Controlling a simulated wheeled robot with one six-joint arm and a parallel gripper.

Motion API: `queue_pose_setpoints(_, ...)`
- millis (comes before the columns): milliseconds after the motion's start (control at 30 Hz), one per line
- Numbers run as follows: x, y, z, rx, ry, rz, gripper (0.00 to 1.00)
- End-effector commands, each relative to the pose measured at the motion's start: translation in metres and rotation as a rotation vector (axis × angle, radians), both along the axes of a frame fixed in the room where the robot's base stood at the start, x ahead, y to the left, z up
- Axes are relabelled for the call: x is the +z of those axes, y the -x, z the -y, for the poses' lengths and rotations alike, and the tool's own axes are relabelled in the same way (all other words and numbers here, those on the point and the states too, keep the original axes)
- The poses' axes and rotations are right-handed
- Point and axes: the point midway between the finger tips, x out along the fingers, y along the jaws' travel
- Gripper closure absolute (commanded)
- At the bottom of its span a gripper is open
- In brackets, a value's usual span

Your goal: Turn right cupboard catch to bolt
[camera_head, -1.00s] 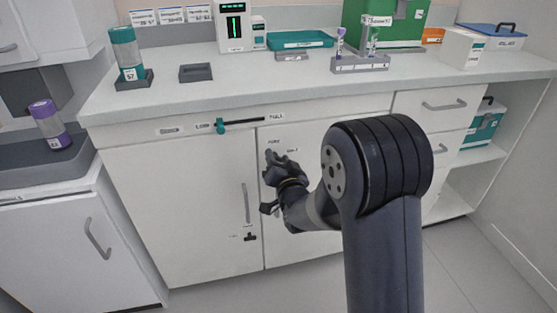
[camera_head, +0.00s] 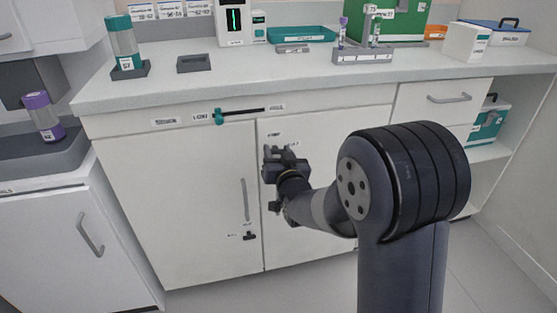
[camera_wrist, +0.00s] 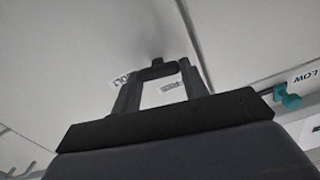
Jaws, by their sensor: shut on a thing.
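The right cupboard door (camera_head: 330,215) is white and closed. My gripper (camera_head: 284,152) is at its upper left corner in the head view and hides the catch there. In the wrist view, my gripper's two dark fingers (camera_wrist: 158,78) stand either side of a dark bar-shaped catch (camera_wrist: 157,71) and are shut on it. The catch lies crosswise between the fingertips. Small white labels sit on the door near it, one to the left (camera_wrist: 120,80) and one between the fingers (camera_wrist: 171,87). Their text is not clearly readable.
A teal slider (camera_head: 218,116) sits on a dark track above the left door (camera_head: 185,200). That door has a long handle (camera_head: 245,200) and a small dark catch (camera_head: 250,236) low down. The counter (camera_head: 240,75) overhangs above. Clear floor lies in front.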

Motion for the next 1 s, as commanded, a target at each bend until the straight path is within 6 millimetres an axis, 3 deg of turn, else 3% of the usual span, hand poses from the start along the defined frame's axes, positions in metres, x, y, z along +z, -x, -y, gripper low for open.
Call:
queue_pose_setpoints(400,-0.0011,0.0005,-0.0013,0.000,0.176,0.050,0.81)
queue_pose_setpoints(900,-0.0001,0.0005,-0.0014,0.000,0.198,0.055,0.81)
queue_pose_setpoints(933,-0.0001,0.0005,-0.0014,0.000,0.198,0.055,0.57)
queue_pose_setpoints(1000,-0.0001,0.0005,-0.0014,0.000,0.198,0.055,0.51)
